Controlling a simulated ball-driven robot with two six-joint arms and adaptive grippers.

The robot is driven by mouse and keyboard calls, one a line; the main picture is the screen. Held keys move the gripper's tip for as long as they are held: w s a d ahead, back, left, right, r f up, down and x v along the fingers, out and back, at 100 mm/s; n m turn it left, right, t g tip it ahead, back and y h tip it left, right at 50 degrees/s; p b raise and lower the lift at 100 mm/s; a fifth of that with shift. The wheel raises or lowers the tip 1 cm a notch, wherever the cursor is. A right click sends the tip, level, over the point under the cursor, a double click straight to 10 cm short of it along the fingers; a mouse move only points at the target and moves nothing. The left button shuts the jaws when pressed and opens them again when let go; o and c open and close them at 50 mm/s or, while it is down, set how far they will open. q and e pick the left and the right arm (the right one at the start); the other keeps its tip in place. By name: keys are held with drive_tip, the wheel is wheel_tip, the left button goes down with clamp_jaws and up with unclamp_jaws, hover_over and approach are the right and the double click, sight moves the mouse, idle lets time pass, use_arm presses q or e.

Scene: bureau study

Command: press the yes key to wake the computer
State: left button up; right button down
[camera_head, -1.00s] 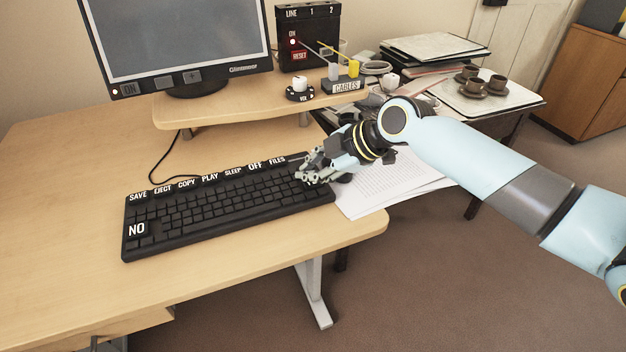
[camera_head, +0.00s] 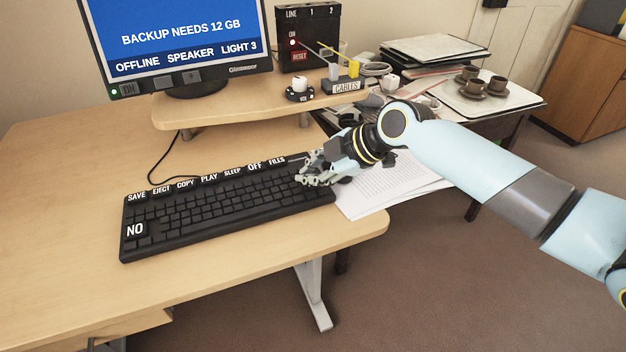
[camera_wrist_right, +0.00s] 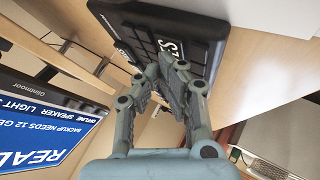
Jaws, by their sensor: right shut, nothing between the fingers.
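The black keyboard (camera_head: 225,208) lies on the wooden desk, with a NO key (camera_head: 135,230) at its near left corner. My right gripper (camera_head: 309,180) is shut and empty, with its fingertips at the keyboard's right end. The wrist view shows the fingertips (camera_wrist_right: 163,62) against or just over a key with white letters ending in "ES" (camera_wrist_right: 172,46); the fingers partly hide it. Whether they touch it I cannot tell. The yes key is hidden in the head view. The computer screen (camera_head: 185,60) is lit blue and reads "BACKUP NEEDS 12 GB". My left gripper is out of view.
A raised shelf (camera_head: 230,107) behind the keyboard carries the monitor, a volume knob (camera_head: 300,88) and a CABLES block (camera_head: 345,86). A black box (camera_head: 308,35) with a RESET label stands behind. Papers (camera_head: 390,188) lie under my right arm. The desk's left side is clear.

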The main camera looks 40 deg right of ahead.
drive_tip(key=shift+r+p, duration=0.6)
drive_tip(key=shift+r, duration=0.25)
wheel_tip(320, 180, up, 5)
drive_tip(key=p, duration=0.4)
idle(0.6)
